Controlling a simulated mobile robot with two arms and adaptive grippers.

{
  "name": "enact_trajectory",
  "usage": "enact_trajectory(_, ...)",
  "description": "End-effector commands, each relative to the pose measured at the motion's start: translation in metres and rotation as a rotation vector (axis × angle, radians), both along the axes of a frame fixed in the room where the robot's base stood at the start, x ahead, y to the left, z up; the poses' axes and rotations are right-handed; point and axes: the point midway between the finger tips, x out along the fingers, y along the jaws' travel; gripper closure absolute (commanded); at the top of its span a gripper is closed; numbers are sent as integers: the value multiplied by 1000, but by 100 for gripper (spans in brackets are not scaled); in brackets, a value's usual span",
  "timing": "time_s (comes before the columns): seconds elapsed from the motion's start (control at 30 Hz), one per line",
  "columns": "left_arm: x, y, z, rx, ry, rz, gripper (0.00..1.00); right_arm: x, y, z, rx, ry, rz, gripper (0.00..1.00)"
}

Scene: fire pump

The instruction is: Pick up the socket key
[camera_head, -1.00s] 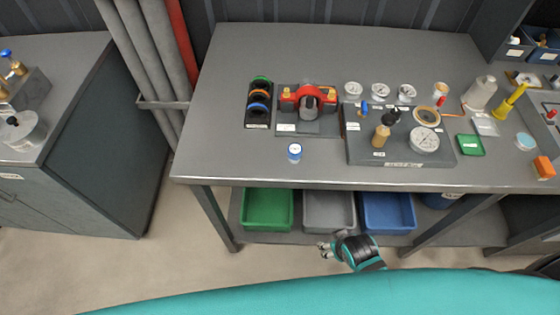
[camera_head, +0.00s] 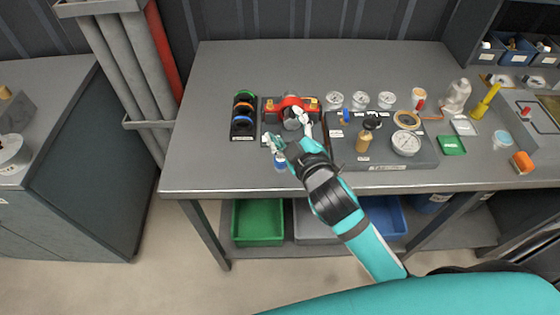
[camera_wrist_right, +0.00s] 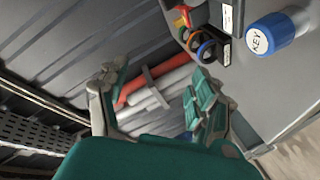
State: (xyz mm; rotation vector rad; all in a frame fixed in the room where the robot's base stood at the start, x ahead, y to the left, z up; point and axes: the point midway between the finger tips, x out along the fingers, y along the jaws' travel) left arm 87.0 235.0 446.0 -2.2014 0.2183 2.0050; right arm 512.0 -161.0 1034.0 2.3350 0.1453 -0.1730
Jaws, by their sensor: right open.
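The socket key (camera_head: 281,164) is a small upright cylinder with a blue body and a white top, near the front edge of the bench. In the right wrist view the blue key (camera_wrist_right: 268,34), with "KEY" on its white face, is at the upper right. My right gripper (camera_head: 289,134) is open and empty, just above and beyond the key in the head view, partly covering it. In the right wrist view the gripper's open fingers (camera_wrist_right: 155,85) are left of the key, apart from it. My left gripper is not in view.
Behind the gripper is a red pump fitting (camera_head: 292,102). A ring rack (camera_head: 243,118) stands to its left. A grey panel (camera_head: 348,158) with gauges and valves is to the right. Green bin (camera_head: 258,220) and other bins sit on the lower shelf. Bench top at left is clear.

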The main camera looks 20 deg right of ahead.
Motion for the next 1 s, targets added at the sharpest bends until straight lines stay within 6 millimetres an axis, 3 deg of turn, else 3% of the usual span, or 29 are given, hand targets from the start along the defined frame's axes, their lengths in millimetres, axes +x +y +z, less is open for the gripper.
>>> enact_trajectory(0.03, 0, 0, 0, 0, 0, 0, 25, 16, 17, 39, -87, -156, 64, 34)
enact_trajectory(0.13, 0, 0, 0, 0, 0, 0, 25, 28, 65, 119, -321, -517, 218, 34)
enact_trajectory(0.2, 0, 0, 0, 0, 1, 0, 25, 17, 109, 166, -517, -790, 339, 34)
enact_trajectory(0.3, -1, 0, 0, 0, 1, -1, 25, -15, 171, 201, -814, -1166, 520, 34)
enact_trajectory(0.4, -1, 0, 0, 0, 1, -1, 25, -53, 220, 194, -1128, -1515, 725, 34)
enact_trajectory(0.5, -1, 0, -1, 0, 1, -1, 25, -76, 241, 154, -1453, -1818, 967, 34)
enact_trajectory(0.57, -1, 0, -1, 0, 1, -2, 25, -79, 238, 121, -1645, -1967, 1145, 34)
enact_trajectory(0.63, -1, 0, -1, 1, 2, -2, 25, -71, 216, 84, -1861, -2095, 1391, 34)
enact_trajectory(0.67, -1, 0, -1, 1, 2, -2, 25, -64, 201, 70, 1809, 1980, -1403, 34)
enact_trajectory(0.73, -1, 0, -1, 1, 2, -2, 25, -45, 160, 47, 1659, 1695, -1418, 34)
enact_trajectory(0.8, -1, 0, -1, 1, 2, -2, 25, -25, 114, 38, 1529, 1453, -1445, 34)
enact_trajectory(0.9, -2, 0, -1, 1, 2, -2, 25, -5, 58, 41, 1384, 1200, -1493, 34)
enact_trajectory(1.0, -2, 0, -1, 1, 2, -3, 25, 5, 23, 49, 1297, 1052, -1531, 34)
